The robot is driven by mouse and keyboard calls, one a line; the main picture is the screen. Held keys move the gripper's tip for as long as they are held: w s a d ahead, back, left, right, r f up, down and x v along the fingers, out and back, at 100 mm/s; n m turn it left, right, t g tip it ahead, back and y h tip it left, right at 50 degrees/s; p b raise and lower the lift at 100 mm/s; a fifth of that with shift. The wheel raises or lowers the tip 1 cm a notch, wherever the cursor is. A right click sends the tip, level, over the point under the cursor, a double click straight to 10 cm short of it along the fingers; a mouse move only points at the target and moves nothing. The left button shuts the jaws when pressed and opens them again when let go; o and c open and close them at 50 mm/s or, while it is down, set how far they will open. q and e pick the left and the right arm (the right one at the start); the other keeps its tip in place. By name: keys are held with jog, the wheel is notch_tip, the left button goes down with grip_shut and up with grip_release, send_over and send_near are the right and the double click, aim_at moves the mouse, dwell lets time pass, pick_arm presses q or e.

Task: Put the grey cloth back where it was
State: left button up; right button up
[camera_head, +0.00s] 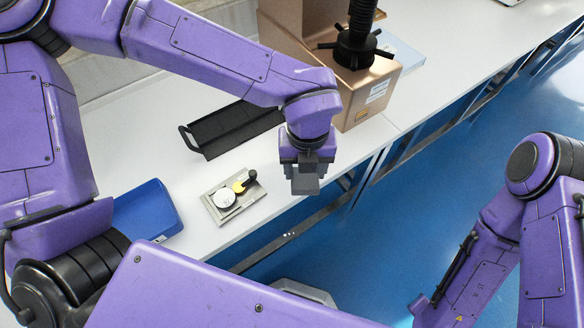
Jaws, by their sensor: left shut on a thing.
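My left gripper (305,180) points down over the bench's front edge, to the right of a small grey plate. It is shut on a small grey, squarish piece, which looks like the grey cloth (306,187); its outline is hard to tell from the dark fingers. No other grey cloth shows. My right arm shows at the right edge, and its gripper is out of the picture.
A grey plate (215,210) carries a white disc, a yellow disc and a black-handled piece. A black tray (230,130) lies behind it, and a blue bin (147,210) stands to its left. A copper-coloured tester (375,95) stands at the back right. White bench shows between them.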

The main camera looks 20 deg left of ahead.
pick_arm(q)
jog(key=n, duration=0.2)
jog(key=s+n, duration=0.1)
jog(key=n, duration=0.1)
jog(key=s+d+n, duration=0.1)
jog(key=n, duration=0.1)
jog(key=shift+f, duration=0.1)
jog(key=shift+n, duration=0.3)
jog(key=w+a+f+p, duration=0.1)
jog(key=w+a+f, duration=0.1)
jog(key=w+f, duration=0.1)
jog(key=w+a+f+p, duration=0.2)
jog(key=w+a+f, duration=0.1)
jog(key=w, duration=0.1)
jog(key=w+a+f+p, duration=0.2)
jog(key=w+f, duration=0.1)
jog(key=w, duration=0.1)
jog(key=shift+a+f, duration=0.1)
jog(key=shift+a, duration=0.1)
jog(key=f, duration=0.3)
jog(key=shift+w+a+f+p, duration=0.15)
jog(key=shift+w+f+p, duration=0.1)
jog(key=shift+f+p, duration=0.15)
